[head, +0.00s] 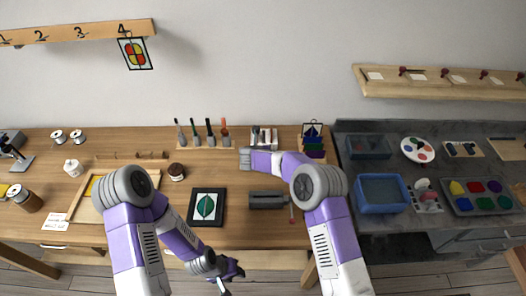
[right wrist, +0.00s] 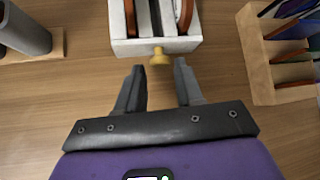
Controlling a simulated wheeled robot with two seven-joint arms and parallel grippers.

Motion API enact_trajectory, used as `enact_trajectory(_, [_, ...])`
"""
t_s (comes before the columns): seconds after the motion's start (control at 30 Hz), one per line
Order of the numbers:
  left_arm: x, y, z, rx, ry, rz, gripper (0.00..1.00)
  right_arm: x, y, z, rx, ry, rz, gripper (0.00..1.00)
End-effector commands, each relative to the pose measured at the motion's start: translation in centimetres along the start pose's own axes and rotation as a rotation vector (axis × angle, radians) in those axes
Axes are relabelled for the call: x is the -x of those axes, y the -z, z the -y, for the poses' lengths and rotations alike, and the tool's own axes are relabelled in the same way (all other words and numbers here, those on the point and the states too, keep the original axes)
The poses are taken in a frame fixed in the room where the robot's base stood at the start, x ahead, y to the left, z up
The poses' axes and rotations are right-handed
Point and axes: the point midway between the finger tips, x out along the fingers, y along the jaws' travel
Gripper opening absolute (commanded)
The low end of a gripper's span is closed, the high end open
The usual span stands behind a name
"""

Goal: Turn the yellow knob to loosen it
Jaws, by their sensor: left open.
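The yellow knob (right wrist: 159,57) sticks out from the front of a white block-shaped holder (right wrist: 124,46) in the right wrist view. My right gripper (right wrist: 159,67) is open, its two dark fingers on either side of the line to the knob. The knob lies at about the fingertips' level, and I see no finger touching it. In the head view the holder (head: 265,134) stands at the back of the wooden bench, beyond my right arm; the knob is too small or hidden there. My left gripper (head: 230,278) is open and low, in front of the bench edge, away from the holder.
A wooden rack of coloured pieces (right wrist: 262,62) stands right of the holder, close to my right gripper. A tool stand (head: 203,142) is to its left. A framed leaf picture (head: 206,206) and a grey vise-like block (head: 266,200) lie nearer on the bench.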

Motion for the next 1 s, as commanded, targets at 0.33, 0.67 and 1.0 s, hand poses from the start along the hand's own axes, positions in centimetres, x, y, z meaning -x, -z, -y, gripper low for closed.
enact_trajectory(0.33, [0.2,0.0,-0.1,0.000,0.000,0.000,0.43,5.1,-0.1,0.0,0.001,-0.001,0.001,0.36])
enact_trajectory(0.67, [0.3,0.0,-0.1,0.000,0.000,0.000,0.43,5.9,0.0,0.1,-0.001,0.001,0.000,0.36])
enact_trajectory(1.0, [3.3,-0.1,-1.2,0.000,0.000,0.000,0.43,7.7,-0.2,0.1,0.002,-0.005,-0.042,0.51])
